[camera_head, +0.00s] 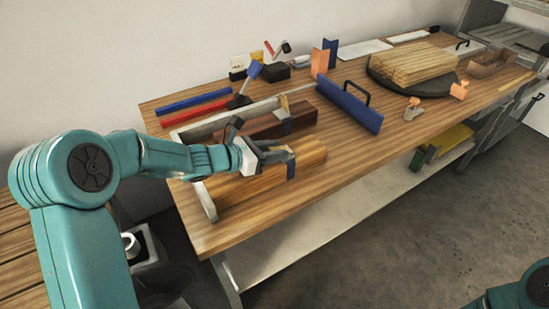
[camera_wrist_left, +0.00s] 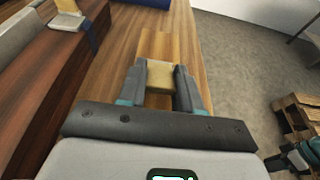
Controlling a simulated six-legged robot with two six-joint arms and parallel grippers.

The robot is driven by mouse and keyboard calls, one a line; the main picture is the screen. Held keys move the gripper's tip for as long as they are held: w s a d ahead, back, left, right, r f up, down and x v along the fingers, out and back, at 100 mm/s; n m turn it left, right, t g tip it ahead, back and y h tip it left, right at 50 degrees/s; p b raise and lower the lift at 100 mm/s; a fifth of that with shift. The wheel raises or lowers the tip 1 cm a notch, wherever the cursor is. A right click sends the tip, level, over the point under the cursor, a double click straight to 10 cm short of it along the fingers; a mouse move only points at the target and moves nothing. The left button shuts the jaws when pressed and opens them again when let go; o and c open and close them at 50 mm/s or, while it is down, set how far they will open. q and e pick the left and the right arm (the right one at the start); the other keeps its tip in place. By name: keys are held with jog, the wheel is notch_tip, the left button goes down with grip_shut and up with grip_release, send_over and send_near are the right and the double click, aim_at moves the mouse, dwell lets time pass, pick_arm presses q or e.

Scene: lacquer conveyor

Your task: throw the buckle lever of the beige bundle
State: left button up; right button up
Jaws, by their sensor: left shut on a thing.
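The beige bundle (camera_head: 264,178) lies along the front edge of the wooden bench, with a dark blue strap (camera_head: 291,170) around it. My left gripper (camera_head: 290,154) is over the strapped end of this bundle. In the left wrist view my left gripper (camera_wrist_left: 160,84) is shut on a tan block, which looks like the buckle lever (camera_wrist_left: 160,73). The buckle under it is hidden by my fingers. My right arm shows at the lower right of the left wrist view; its gripper (camera_wrist_left: 288,160) is small and its jaws are unclear.
A dark brown bundle (camera_head: 290,122) with its own raised tan lever (camera_head: 284,103) lies behind. A blue panel with a handle (camera_head: 348,107) stands to the right. Blue (camera_head: 194,101) and red (camera_head: 195,112) bars lie behind. Bench top is clear at front right.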

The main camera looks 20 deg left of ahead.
pick_arm(q)
jog(key=shift+f, duration=0.1)
jog(key=o, duration=1.1)
jog(key=shift+s+a, duration=0.1)
jog(key=shift+s, duration=0.05)
jog(key=shift+c, duration=0.2)
jog(key=v, duration=1.6)
jog(key=shift+s+p, duration=0.15)
jog(key=shift+p, duration=0.25)
